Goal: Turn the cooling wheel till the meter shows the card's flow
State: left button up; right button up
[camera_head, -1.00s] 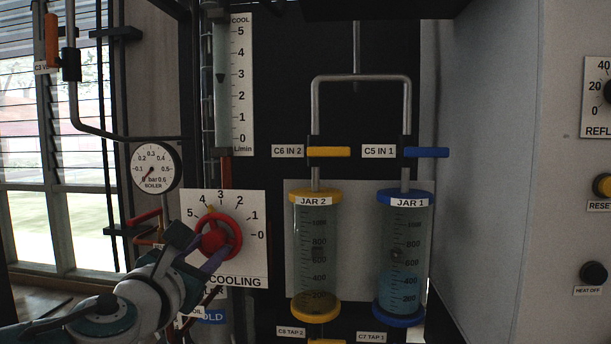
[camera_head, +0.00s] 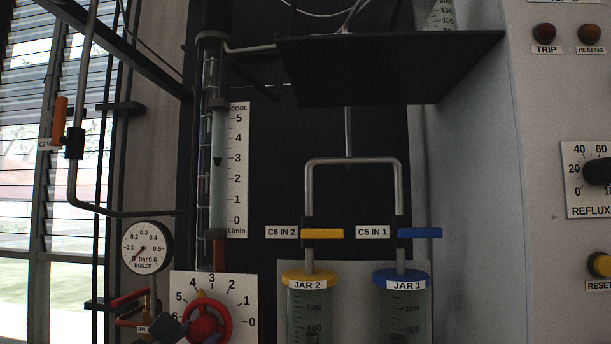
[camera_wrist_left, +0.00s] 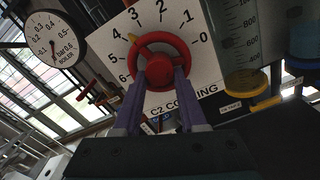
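The red cooling wheel (camera_head: 207,318) sits low in the head view on a white dial plate (camera_head: 243,296) marked 0 to 6; its yellow mark points near 4. The wheel also shows in the left wrist view (camera_wrist_left: 160,52). My left gripper (camera_wrist_left: 162,84) has its purple fingers either side of the wheel's hub, seemingly shut on it. In the head view only part of this gripper (camera_head: 186,332) shows at the bottom edge. The flow meter (camera_head: 218,165) is a clear tube beside a COOL L/min scale (camera_head: 238,170); its dark float is near 3. No flow card is seen.
A boiler gauge (camera_head: 147,247) is left of the dial. Jar 2 (camera_head: 308,310) and Jar 1 (camera_head: 402,310) stand to the right, below yellow and blue valve handles. A black shelf (camera_head: 390,70) juts out above. A grey panel with knobs is at far right.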

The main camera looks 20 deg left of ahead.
pick_arm(q)
jog(key=shift+o, duration=1.4)
jog(key=shift+w, duration=0.1)
jog(key=shift+o, duration=0.7)
jog(key=shift+s+d+r+p, duration=0.5)
jog(key=shift+s+r+p, duration=0.1)
jog(key=shift+p, duration=0.5)
jog(key=p+v, duration=0.1)
jog(key=v, duration=0.2)
jog(key=shift+s+f, duration=0.15)
jog(key=shift+s, duration=0.5)
pick_arm(e)
jog(key=r, duration=0.1)
jog(key=w+r, duration=0.1)
jog(key=r, duration=0.1)
jog(key=shift+w+r, duration=0.35)
jog(key=shift+r, duration=0.05)
pick_arm(q)
jog(key=v, duration=1)
pick_arm(e)
jog(key=shift+f, duration=0.1)
